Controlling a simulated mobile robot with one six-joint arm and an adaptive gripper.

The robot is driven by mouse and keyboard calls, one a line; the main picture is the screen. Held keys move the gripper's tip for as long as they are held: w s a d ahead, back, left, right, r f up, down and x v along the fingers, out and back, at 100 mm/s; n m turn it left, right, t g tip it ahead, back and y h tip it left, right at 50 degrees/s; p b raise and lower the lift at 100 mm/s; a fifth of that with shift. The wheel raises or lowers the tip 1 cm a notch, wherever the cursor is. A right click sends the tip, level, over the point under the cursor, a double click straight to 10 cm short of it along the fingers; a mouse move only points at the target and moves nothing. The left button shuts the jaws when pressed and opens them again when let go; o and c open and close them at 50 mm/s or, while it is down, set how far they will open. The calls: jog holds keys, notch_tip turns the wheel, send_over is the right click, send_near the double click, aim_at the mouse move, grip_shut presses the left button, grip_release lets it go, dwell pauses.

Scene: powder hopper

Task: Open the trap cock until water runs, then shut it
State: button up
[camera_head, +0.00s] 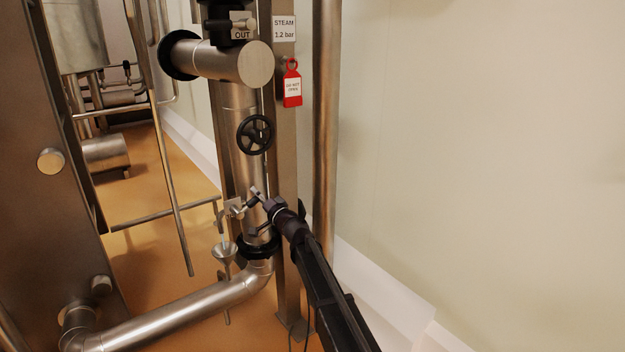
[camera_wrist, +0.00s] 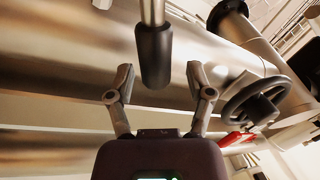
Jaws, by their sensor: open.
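The trap cock (camera_head: 238,209) is a small metal fitting low on the upright steel pipe in the head view. A metal funnel (camera_head: 224,250) sits below it. A thin pale vertical line shows between them; I cannot tell whether it is water or a spout. My gripper (camera_head: 262,205) is close to the cock's right side and partly hides it. In the wrist view my gripper (camera_wrist: 160,84) is open. A lever with a black sleeve (camera_wrist: 153,55) hangs in the gap between its fingertips, apart from both. It looks like the cock's handle.
A black handwheel (camera_head: 255,134) is above my gripper on the pipe. A red tag (camera_head: 292,84) and a STEAM sign (camera_head: 284,28) are on the post. A steel elbow pipe (camera_head: 200,310) runs low at left. The pale wall (camera_head: 480,150) at right is bare.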

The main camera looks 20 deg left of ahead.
jog(key=shift+d, duration=0.1)
jog(key=s+d+f+n+g+h, duration=0.15)
jog(key=s+d+f+h, duration=0.35)
jog(key=d, duration=0.8)
jog(key=s+d+f+n+g+h, duration=0.1)
jog(key=s+d+f+g, duration=0.35)
jog(key=d, duration=0.75)
jog(key=s+d+f+n+g+h, duration=0.1)
jog(key=s+d+f+n+h, duration=0.15)
jog(key=d+f, duration=0.8)
jog(key=s+d+f+m+g+h, duration=0.1)
jog(key=s+d+m+h, duration=0.15)
jog(key=s+d, duration=0.45)
jog(key=s+d+m+g+h, duration=0.15)
jog(key=d+h, duration=0.25)
jog(key=d, duration=0.7)
jog(key=s+d+f+m+g+h, duration=0.1)
jog(key=s+d+h, duration=0.3)
jog(key=d, duration=0.5)
notch_tip(320, 180, up, 38)
jog(key=y+p, duration=0.1)
jog(key=p, duration=3.7)
jog(key=shift+s+f+t, duration=0.15)
jog(key=shift+s+t, duration=0.2)
jog(key=shift+s, duration=0.05)
jog(key=shift+a, duration=0.1)
